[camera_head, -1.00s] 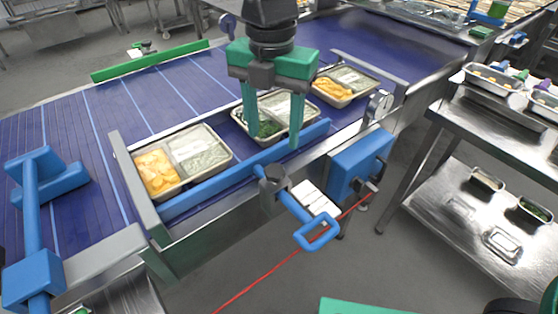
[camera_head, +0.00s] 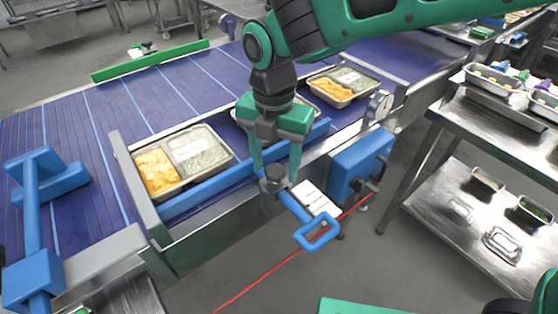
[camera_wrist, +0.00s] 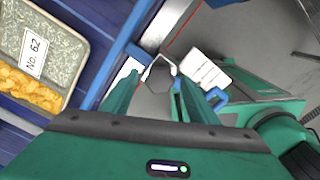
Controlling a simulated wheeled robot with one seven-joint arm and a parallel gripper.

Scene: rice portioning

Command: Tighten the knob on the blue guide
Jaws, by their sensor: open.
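The blue guide (camera_head: 225,174) is a long bar along the near edge of the conveyor. Its dark grey knob (camera_head: 270,184) sits on the clamp at the bar's outer side, with a blue looped handle (camera_head: 316,233) reaching toward the camera. My green gripper (camera_head: 276,172) is open, pointing down, with its fingers on either side of the knob. In the wrist view the knob (camera_wrist: 160,75) shows as a grey faceted head between the open fingers. I cannot tell whether the fingers touch it.
Filled trays stand on the blue belt, one at left (camera_head: 180,160) and one at right (camera_head: 343,85); another is partly hidden behind my gripper. A blue box (camera_head: 358,165) and white cards (camera_head: 316,199) are right of the knob. A red cord (camera_head: 270,270) runs below.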

